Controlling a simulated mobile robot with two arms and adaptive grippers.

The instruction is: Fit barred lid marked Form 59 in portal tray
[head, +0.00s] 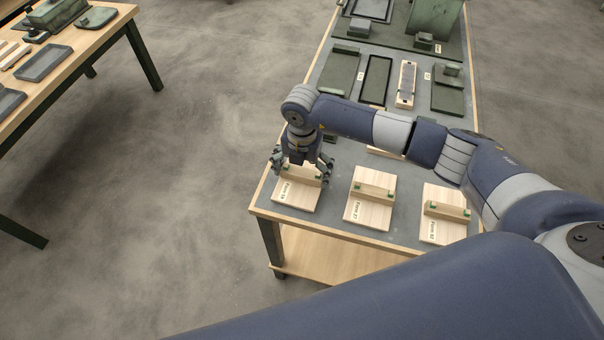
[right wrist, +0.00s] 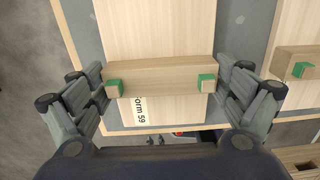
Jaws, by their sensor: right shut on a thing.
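The barred lid marked Form 59 (head: 297,197) is a pale wooden board with a raised bar and green pads, at the table's near left corner. My right gripper (head: 303,174) is over it from above. In the right wrist view, the lid (right wrist: 158,35) lies below, and my right gripper (right wrist: 160,88) is shut on the ends of its bar, one finger at each side. The lid appears to rest on the grey mat; any small gap is not visible. I cannot tell for sure which far green piece is the portal tray. My left gripper is not in view.
Two similar lids, Form 23 (head: 371,210) and another barred lid (head: 443,226), lie to the right. Behind are green trays (head: 341,72), a dark frame (head: 376,80) and a tall green upright (head: 434,16). Another table (head: 95,38) stands at left, across open floor.

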